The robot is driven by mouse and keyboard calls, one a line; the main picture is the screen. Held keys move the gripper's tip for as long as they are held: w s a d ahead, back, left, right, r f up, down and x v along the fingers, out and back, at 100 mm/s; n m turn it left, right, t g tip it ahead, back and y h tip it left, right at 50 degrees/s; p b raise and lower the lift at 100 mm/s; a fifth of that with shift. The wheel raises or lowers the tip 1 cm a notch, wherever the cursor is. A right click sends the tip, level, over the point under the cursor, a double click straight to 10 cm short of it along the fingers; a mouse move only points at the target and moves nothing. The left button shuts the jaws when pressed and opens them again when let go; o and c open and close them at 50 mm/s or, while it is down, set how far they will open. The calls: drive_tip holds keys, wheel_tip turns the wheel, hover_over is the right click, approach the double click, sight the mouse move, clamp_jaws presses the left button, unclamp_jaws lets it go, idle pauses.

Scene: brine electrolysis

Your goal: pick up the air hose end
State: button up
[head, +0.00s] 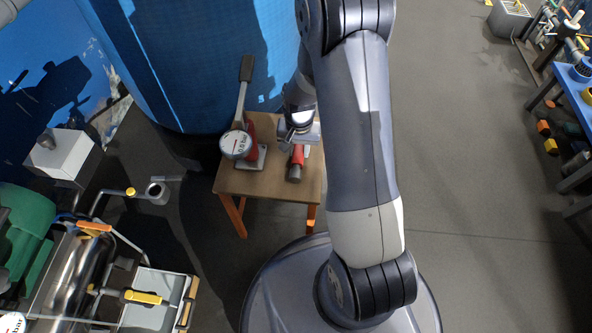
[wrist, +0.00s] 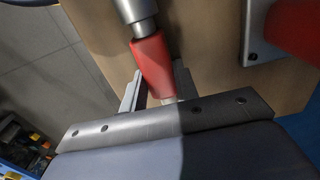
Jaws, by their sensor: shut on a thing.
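The air hose end (head: 296,163) is a red sleeve with a grey metal tip, low over the small wooden table in the head view. In the wrist view the red sleeve (wrist: 152,66) lies between the two fingers of my gripper (wrist: 157,88), which is shut on it. The grey tip points away from the gripper. I cannot tell whether the hose end still touches the table top. My arm and wrist hide part of my gripper (head: 298,146) in the head view.
The wooden table (head: 275,190) also holds a red hand pump with a gauge (head: 236,145), left of my gripper. A large blue tank (head: 200,60) stands behind. Pipes and a green machine (head: 25,230) are at left. Open floor (head: 470,180) lies at right, before a blue bench (head: 575,85).

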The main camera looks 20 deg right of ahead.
drive_tip(key=shift+r, duration=0.15)
wheel_tip(320, 180, up, 10)
drive_tip(key=p, duration=0.4)
wheel_tip(320, 180, up, 22)
drive_tip(key=n+p, duration=0.5)
drive_tip(key=p, duration=2)
hover_over(299, 149)
drive_tip(key=w, duration=0.1)
drive_tip(key=shift+w+r, duration=0.15)
